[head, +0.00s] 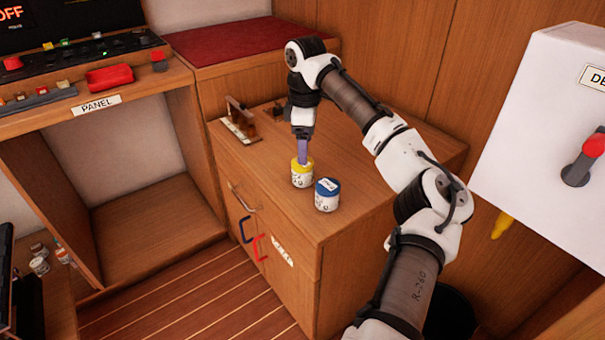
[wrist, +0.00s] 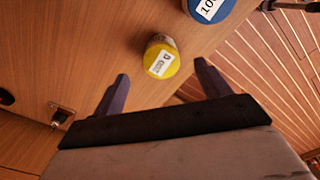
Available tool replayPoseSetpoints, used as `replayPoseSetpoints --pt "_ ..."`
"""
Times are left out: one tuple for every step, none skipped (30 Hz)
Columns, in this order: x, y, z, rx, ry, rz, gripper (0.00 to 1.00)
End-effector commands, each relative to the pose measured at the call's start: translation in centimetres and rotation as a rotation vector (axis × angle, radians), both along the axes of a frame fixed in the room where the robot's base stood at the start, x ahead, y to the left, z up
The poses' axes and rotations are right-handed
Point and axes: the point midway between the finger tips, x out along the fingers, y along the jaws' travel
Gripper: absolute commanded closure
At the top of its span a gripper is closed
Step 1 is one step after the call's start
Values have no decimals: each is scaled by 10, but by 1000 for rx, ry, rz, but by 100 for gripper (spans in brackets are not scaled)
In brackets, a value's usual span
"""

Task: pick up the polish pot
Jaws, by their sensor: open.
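Two small white pots stand upright on the wooden cabinet top. One has a yellow lid (head: 302,179) and the other, just to its right, a blue lid (head: 327,195). Their labels are too small to read for sure, so I cannot tell by name which is the polish pot. My gripper (head: 304,158) points down over the yellow-lidded pot, open and empty. In the wrist view the yellow lid (wrist: 161,56) shows between the two spread fingertips, slightly beyond them. The blue lid (wrist: 208,8) is cut off at the top edge there.
A wooden block holder (head: 240,120) stands at the back left of the cabinet top (head: 385,200). A white box with a red-knobbed lever (head: 580,160) hangs at the right. Blue and red hooks (head: 258,247) are on the cabinet's front.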

Motion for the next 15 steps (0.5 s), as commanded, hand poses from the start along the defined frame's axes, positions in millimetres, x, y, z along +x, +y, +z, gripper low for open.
replayPoseSetpoints --pt "-1 0 -10 -2 2 1 24" --pt "0 0 -14 -1 0 1 24" --pt "0 0 -19 -1 1 0 24" --pt "0 0 -23 -1 1 0 24" --pt "0 0 -25 0 0 0 24" --pt "0 0 -28 1 0 0 24" --pt "0 0 -29 1 -1 0 24" --pt "0 1 -30 1 -1 0 24" --pt "0 1 -33 0 0 0 24" --pt "0 1 -36 0 0 1 24" --pt "0 2 -39 0 0 1 24" --pt "-1 3 -45 -1 0 1 24" --pt "-1 3 -50 -2 0 2 24" --pt "-1 4 -55 -2 -1 2 24" --pt "-1 5 -61 -2 0 2 24"
